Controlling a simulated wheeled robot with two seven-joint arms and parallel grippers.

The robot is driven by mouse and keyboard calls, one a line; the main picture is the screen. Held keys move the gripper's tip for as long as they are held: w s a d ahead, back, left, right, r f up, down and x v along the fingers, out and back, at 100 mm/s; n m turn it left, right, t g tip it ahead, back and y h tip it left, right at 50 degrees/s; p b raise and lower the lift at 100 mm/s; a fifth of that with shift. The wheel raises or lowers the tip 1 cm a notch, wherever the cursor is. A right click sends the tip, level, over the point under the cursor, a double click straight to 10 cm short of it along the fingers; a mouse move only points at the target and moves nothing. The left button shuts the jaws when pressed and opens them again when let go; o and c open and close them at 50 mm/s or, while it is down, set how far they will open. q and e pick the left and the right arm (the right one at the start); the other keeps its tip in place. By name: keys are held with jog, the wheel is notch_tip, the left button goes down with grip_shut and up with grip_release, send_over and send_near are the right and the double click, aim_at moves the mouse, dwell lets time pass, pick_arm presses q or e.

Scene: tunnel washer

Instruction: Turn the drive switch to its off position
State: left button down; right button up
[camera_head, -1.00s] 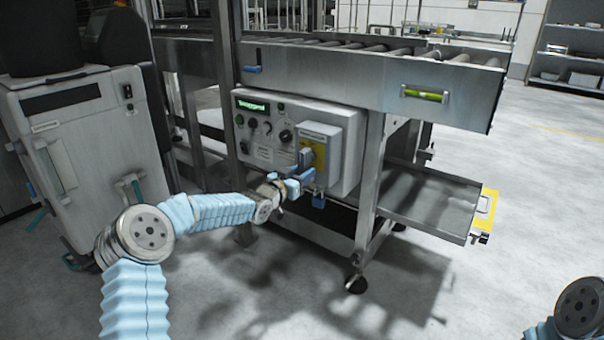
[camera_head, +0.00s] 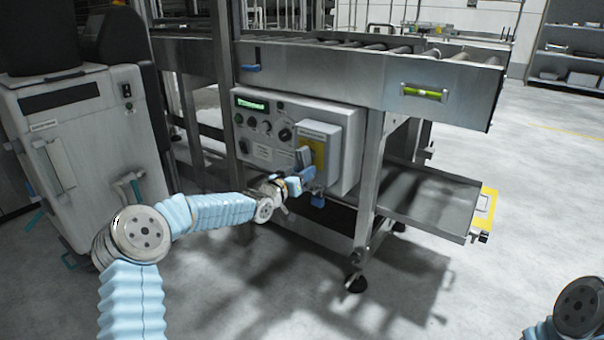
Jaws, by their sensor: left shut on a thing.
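The control box (camera_head: 270,153) is a pale grey panel with a green display, knobs and buttons, mounted under the roller conveyor. A smaller grey box with a yellow plate (camera_head: 318,152) stands out from its right side. The drive switch (camera_head: 304,158) appears to be the grey handle in front of that plate. My left gripper (camera_head: 305,176) is at the lower part of this handle and shut on it. The blue fingers hide part of the handle, so its exact angle is hard to tell. My right arm shows only at the bottom right corner; its gripper is out of view.
The conveyor frame (camera_head: 340,75) runs above the control box, with a blue lever (camera_head: 250,68) on its side. A steel tray (camera_head: 430,199) with a yellow end sticks out at the right. A grey cabinet (camera_head: 85,140) stands at the left. The floor in front is open.

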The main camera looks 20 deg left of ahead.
pick_arm(q)
jog(key=n, duration=0.2)
jog(key=d+n+b, duration=0.1)
jog(key=shift+s+r+n, duration=0.1)
jog(key=shift+s+n, duration=0.1)
jog(key=shift+n, duration=0.2)
jog(key=n, duration=0.1)
jog(key=n+b, duration=0.1)
jog(key=n, duration=0.1)
jog(key=shift+s+d+r+n, duration=0.15)
jog(key=shift+d+r+n, duration=0.15)
jog(key=shift+d, duration=0.1)
jog(key=n+b, duration=0.2)
jog(key=n, duration=0.1)
jog(key=r+n+b, duration=0.1)
jog(key=shift+s+d+r, duration=0.1)
jog(key=shift+d, duration=0.25)
jog(key=shift+r+n+b, duration=0.35)
jog(key=shift+n+b, duration=0.1)
jog(key=shift+n, duration=0.6)
jog(key=shift+r+n+b, duration=0.3)
jog(key=shift+n+b, duration=0.15)
jog(key=shift+n, duration=0.6)
jog(key=shift+r, duration=0.1)
jog(key=c, duration=0.9)
grip_release()
jog(key=shift+s, duration=0.1)
